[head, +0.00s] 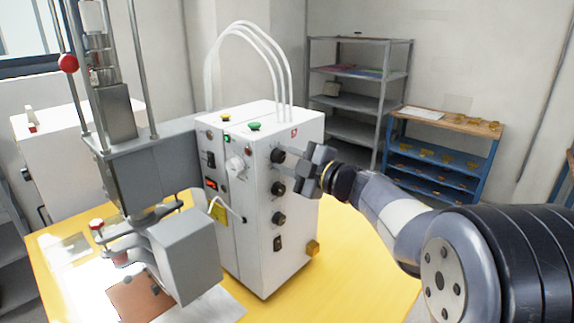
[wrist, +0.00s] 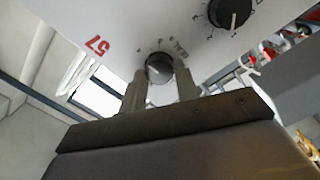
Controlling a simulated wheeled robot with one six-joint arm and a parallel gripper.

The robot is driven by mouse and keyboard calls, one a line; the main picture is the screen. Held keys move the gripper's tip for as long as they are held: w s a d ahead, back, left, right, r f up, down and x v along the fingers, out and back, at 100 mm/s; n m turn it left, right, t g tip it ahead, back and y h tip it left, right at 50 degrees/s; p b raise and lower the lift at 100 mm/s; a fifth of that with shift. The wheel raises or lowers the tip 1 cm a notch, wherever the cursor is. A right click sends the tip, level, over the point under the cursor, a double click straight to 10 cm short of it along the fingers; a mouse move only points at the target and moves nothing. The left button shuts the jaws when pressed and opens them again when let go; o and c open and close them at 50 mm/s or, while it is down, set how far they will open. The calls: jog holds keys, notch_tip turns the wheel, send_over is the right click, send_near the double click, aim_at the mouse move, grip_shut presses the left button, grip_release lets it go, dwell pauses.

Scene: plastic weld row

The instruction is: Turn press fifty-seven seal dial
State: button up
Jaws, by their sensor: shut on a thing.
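In the head view the knob (head: 277,155) is the top one in a column on the box's right face. My gripper (head: 284,157) reaches it from the right. In the wrist view my gripper (wrist: 160,80) has one finger on each side of the knob and is shut on it. The fingers hide part of the knob's sides.
Two more dark knobs (head: 278,189) (head: 279,218) sit below on the same face; a larger dial (wrist: 230,12) shows at the top of the wrist view. The white press box (head: 240,240) stands on a yellow table (head: 340,285). A blue shelf (head: 440,160) stands behind.

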jog(key=shift+n, duration=0.3)
jog(key=o, duration=1)
jog(key=shift+c, duration=0.2)
jog(key=v, duration=1.1)
jog(key=shift+w+a, duration=0.1)
jog(key=x, duration=1.1)
